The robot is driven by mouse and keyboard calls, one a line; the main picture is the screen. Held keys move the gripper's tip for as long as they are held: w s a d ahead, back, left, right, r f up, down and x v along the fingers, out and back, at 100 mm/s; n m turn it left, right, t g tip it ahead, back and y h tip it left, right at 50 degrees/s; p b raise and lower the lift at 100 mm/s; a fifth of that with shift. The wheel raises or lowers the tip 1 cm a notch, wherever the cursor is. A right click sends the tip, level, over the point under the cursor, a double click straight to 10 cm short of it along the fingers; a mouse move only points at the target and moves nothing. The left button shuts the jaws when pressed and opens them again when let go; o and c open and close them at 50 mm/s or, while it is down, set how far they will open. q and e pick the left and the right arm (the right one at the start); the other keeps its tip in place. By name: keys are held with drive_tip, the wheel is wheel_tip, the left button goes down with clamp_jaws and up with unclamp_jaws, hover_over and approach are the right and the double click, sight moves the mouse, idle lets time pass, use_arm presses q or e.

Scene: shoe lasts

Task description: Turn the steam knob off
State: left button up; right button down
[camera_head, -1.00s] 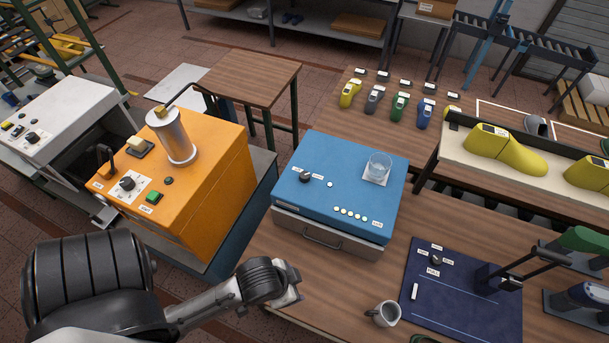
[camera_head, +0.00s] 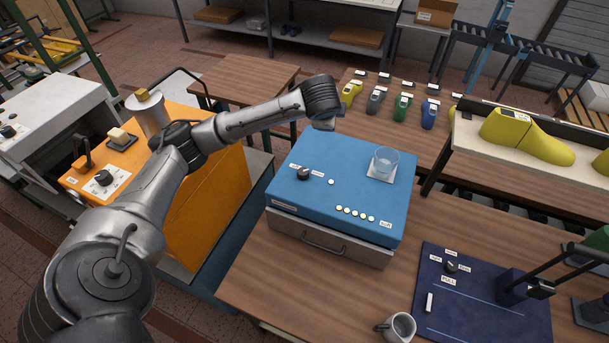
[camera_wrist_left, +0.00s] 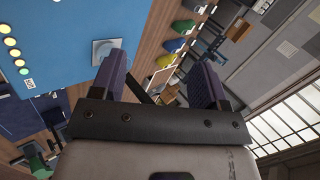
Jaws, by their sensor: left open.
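The blue box (camera_head: 340,200) stands on the wooden table and has a black knob (camera_head: 303,174) between small labels. The orange machine (camera_head: 215,182) at left has another dark knob (camera_head: 104,178), partly bordered by my arm. A third knob (camera_head: 452,267) sits on the navy panel. The labels are too small to read, so I cannot tell which knob is steam. My left gripper (camera_head: 325,123) is above the back edge of the blue box, away from every knob. In the left wrist view its two fingers (camera_wrist_left: 160,80) are apart and empty. My right gripper is out of view.
A glass (camera_head: 385,162) stands on the blue box, behind a row of small lights. A grey mug (camera_head: 398,328) is at the table's front. Several coloured shoe lasts stand at the back. My left arm crosses above the orange machine. Bare table lies in front of the box.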

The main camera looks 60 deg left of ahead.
use_arm(q)
drive_tip(key=s+a+f+m+g+h, duration=0.1)
drive_tip(key=s+a+f+m+g, duration=0.15)
drive_tip(key=a+f, duration=0.2)
drive_tip(key=m+g+h, duration=0.4)
drive_tip(key=m+h, duration=0.1)
drive_tip(key=m, duration=1.3)
approach(303, 171)
drive_tip(key=shift+t, duration=0.25)
drive_tip(key=f, duration=0.4)
drive_tip(key=f+p, duration=0.1)
drive_tip(key=f, duration=0.3)
drive_tip(key=shift+s+d, duration=0.15)
drive_tip(key=shift+s, duration=0.05)
drive_tip(key=shift+f+p, duration=0.3)
drive_tip(key=shift+f, duration=0.4)
drive_tip(key=shift+c, duration=0.3)
